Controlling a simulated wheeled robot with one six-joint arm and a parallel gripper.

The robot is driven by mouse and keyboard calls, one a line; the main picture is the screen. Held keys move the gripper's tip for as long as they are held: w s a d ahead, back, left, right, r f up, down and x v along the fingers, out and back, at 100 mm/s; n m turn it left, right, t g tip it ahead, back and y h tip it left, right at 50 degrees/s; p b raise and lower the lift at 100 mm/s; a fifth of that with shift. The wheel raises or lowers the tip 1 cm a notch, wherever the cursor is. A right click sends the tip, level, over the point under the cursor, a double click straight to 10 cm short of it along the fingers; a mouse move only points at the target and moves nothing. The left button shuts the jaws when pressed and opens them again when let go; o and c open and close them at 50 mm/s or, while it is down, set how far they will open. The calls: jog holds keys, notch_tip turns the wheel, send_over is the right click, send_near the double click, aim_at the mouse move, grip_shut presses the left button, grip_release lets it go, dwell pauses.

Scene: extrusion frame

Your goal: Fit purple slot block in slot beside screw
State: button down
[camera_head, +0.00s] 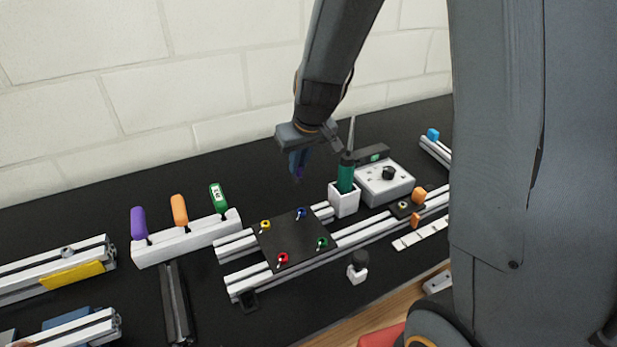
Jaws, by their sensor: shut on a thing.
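My gripper (298,160) hangs above the black mat, behind the dark plate and left of the green-handled tool. It is shut on a small dark purple piece, which looks like the purple slot block (298,177); the fingers hide most of it. The piece is in the air, apart from the rails. A grey screw or knob (68,252) sits on the left rail (40,268). A small black plate with a round fastener (403,207) sits on the right part of the middle rails (360,237). I cannot tell which is the task's screw; the slots are too small to see clearly.
A dark plate (290,236) with coloured pins lies across the middle rails. A white holder (344,200) bears the upright green tool (346,175), close right of my gripper. A grey box (383,184) stands behind. A white rack (185,240) holds purple, orange and green handles.

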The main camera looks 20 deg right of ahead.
aim_at(301, 176)
jog(key=shift+f+b, duration=0.9)
jog(key=shift+f, duration=1.95)
jog(key=shift+f, duration=0.15)
jog(key=c, duration=1.8)
grip_release()
jog(key=shift+c, duration=0.2)
